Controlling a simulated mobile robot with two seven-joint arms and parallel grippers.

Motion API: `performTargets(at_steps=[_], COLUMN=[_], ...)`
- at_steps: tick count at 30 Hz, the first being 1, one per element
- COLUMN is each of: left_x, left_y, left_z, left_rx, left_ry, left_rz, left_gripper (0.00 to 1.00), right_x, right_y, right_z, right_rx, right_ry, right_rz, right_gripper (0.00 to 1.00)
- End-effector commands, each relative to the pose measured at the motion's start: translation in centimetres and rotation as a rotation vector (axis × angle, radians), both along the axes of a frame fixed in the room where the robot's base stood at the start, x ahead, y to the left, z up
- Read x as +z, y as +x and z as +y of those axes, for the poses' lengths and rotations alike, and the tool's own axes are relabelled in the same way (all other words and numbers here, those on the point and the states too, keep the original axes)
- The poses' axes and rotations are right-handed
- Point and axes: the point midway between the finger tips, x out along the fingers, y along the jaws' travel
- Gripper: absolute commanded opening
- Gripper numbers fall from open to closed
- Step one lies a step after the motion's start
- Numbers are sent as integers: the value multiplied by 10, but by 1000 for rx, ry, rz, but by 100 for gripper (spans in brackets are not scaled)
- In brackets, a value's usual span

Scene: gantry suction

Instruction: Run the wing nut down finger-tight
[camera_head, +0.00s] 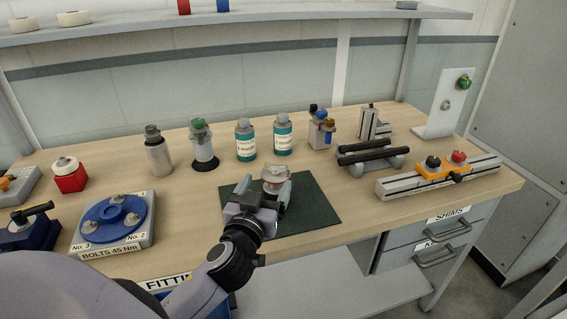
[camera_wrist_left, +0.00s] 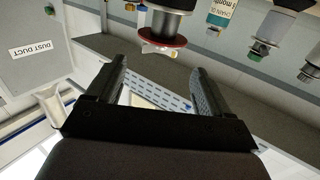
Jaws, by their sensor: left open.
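On the dark green mat (camera_head: 312,206) stands a small round fixture, partly hidden by my left gripper (camera_head: 262,186). The wing nut (camera_head: 275,170) appears as a pale, small shape on its top; its wings are hard to make out. In the left wrist view, which is upside down, the fixture is a grey cylinder with a red disc (camera_wrist_left: 162,38), and a small pale piece, likely the wing nut (camera_wrist_left: 152,49), sits at its end. My left gripper (camera_wrist_left: 160,80) is open, its fingers apart and apparently empty, with the fixture just beyond the fingertips. My right gripper is not seen.
A blue bolt plate (camera_head: 112,218) lies to the left. Black rollers (camera_head: 370,155) and a metal rail with orange clamps (camera_head: 435,170) are to the right. The bench's front edge is close to the mat.

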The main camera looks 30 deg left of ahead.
Motion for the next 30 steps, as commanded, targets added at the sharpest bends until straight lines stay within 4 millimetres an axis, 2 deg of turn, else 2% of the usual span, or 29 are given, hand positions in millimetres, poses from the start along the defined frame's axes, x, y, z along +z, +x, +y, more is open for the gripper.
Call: performTargets(at_steps=[15, 21, 29, 30], left_x=[1, 0, -1, -1], left_y=[56, 65, 65, 65], left_z=[18, 21, 22, 22], left_rx=[-1, -1, -1, -1], left_ry=[3, 2, 2, 2], left_rz=[1, 2, 2, 2], left_gripper=[81, 81, 81, 68], right_x=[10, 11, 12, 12], right_y=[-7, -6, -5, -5], right_z=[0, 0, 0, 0], right_rx=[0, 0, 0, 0], right_ry=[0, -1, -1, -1], right_rz=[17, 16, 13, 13], right_gripper=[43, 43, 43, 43])
